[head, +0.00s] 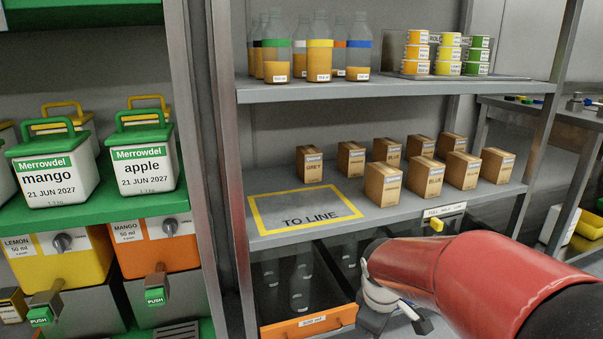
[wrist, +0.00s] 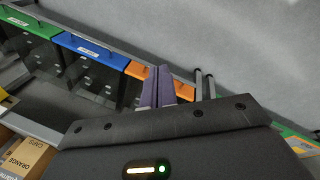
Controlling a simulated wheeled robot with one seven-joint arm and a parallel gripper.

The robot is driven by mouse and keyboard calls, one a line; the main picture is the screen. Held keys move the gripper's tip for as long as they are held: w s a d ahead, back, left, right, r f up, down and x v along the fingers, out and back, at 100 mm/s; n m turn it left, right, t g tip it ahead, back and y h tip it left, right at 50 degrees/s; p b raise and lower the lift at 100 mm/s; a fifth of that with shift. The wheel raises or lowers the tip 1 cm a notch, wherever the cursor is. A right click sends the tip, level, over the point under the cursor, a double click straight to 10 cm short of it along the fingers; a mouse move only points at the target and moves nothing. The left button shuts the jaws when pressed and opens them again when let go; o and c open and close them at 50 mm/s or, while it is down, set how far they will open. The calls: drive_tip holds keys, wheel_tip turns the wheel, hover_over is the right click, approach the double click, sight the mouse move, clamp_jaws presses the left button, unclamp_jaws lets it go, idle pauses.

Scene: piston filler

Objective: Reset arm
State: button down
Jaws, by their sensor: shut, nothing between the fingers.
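My red arm (head: 470,275) reaches in from the lower right of the head view, in front of the shelf unit. Its pale wrist end (head: 378,292) is beside the orange-fronted drawer (head: 308,323); the fingers cannot be made out there. In the wrist view my gripper (wrist: 166,88) shows past its dark housing, fingers shut and empty. Behind the fingers is an orange drawer front (wrist: 186,92), partly covered by them. Whether the fingers touch it cannot be told.
The orange-fronted drawer stands out, with clear bottles (head: 299,285) inside. The shelf above has a yellow "TO LINE" square (head: 305,215), empty, beside several cardboard boxes (head: 383,184). Blue (wrist: 90,48) and green (wrist: 30,24) drawer fronts line up beside the orange one. Dispensers (head: 75,262) stand left.

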drive_tip(key=s+r+m+t+y+p, duration=0.1)
drive_tip(key=s+r+m+t+p, duration=0.1)
drive_tip(key=s+r+m, duration=0.8)
drive_tip(key=s+r+p, duration=0.1)
drive_tip(key=s+r, duration=0.2)
drive_tip(key=s, duration=0.4)
drive_tip(key=shift+r+m+t+p, duration=0.15)
drive_tip(key=shift+m+t+p, duration=0.15)
drive_tip(key=shift+t+p, duration=0.1)
